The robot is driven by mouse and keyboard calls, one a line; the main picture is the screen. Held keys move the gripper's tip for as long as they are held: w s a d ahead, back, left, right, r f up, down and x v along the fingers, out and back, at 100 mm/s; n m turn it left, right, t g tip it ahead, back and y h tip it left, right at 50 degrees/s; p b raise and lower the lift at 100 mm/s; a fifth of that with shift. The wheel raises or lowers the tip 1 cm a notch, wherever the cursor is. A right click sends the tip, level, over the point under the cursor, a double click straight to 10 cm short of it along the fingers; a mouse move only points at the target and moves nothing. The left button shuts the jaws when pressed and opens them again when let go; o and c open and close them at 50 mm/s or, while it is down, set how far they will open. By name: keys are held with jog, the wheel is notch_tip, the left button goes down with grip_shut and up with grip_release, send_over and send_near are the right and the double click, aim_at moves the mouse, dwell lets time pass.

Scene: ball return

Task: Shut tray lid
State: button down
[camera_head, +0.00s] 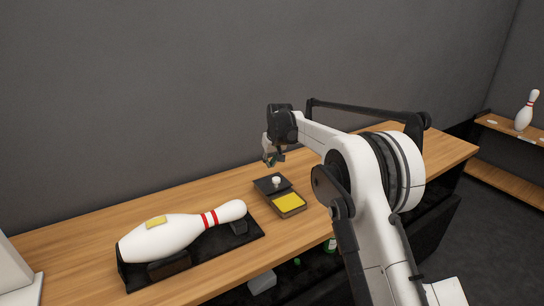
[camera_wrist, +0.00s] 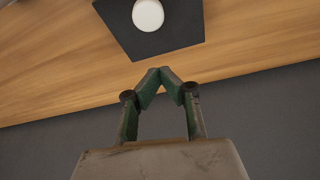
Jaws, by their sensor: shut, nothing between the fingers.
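The tray (camera_head: 290,213) stands on the wooden counter with its front part uncovered, and yellow (camera_head: 287,201) shows inside. Its dark lid (camera_head: 262,187) lies at the back part of the tray, with a round white knob (camera_head: 276,180) on top. In the wrist view the lid (camera_wrist: 172,40) and the knob (camera_wrist: 148,15) are at the top edge, partly cut off. My gripper (camera_head: 270,162) is above and behind the lid, apart from it. In the wrist view my gripper (camera_wrist: 160,72) has its fingertips together and holds nothing.
The grey wall is close behind the counter (camera_head: 105,220). Another pin (camera_head: 525,110) stands on a shelf at far right.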

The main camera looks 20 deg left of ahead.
jog(key=shift+x, duration=1.15)
jog(key=shift+s+d, duration=0.65)
jog(key=shift+s, duration=0.2)
jog(key=shift+s+d+f, duration=0.25)
jog(key=shift+s+d, duration=0.3)
jog(key=shift+s, duration=0.15)
